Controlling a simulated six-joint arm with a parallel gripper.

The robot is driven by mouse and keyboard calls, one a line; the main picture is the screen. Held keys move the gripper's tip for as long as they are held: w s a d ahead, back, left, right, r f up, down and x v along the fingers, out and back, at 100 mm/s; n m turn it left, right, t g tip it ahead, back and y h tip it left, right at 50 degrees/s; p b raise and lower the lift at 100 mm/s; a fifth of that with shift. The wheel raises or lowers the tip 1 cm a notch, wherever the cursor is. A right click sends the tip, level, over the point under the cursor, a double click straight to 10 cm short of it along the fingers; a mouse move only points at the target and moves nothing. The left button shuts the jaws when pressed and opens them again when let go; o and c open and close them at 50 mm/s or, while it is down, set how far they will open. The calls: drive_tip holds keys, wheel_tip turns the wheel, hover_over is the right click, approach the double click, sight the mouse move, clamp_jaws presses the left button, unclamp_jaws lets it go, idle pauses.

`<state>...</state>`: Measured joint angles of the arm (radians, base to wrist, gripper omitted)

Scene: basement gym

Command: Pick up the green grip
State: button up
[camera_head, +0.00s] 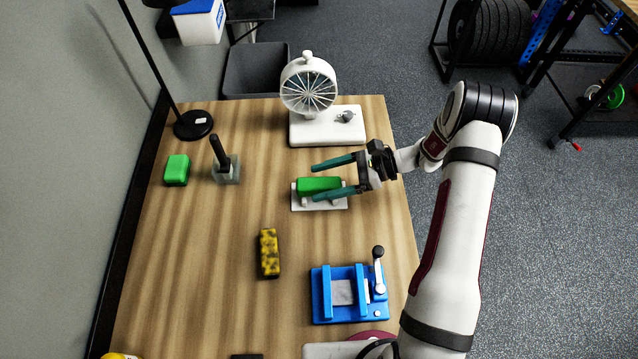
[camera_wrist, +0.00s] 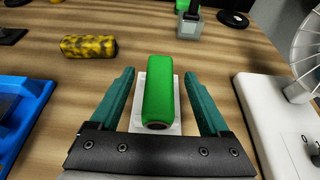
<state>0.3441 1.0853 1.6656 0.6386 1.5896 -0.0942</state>
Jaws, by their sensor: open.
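The green grip (camera_head: 319,184) lies on a small white stand (camera_head: 336,203) near the right side of the wooden table. In the wrist view the green grip (camera_wrist: 159,93) lies lengthwise on the white stand (camera_wrist: 138,105), between my two fingers. My gripper (camera_head: 333,177) is open, with one teal finger on each side of the grip. In the wrist view, gaps show between the grip and both fingers of my gripper (camera_wrist: 160,90). Its height over the stand is hard to tell.
A white fan (camera_head: 325,128) stands behind the grip. A blue fixture with a lever (camera_head: 350,293) is in front. A yellow-black block (camera_head: 269,252), a green block (camera_head: 177,170), a dark-handled tool in a holder (camera_head: 226,172) and a lamp base (camera_head: 193,125) are farther left.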

sight(306, 186)
drive_tip(key=x, duration=0.4)
drive_tip(key=shift+a+f, duration=0.15)
drive_tip(key=shift+a, duration=0.05)
clamp_jaws()
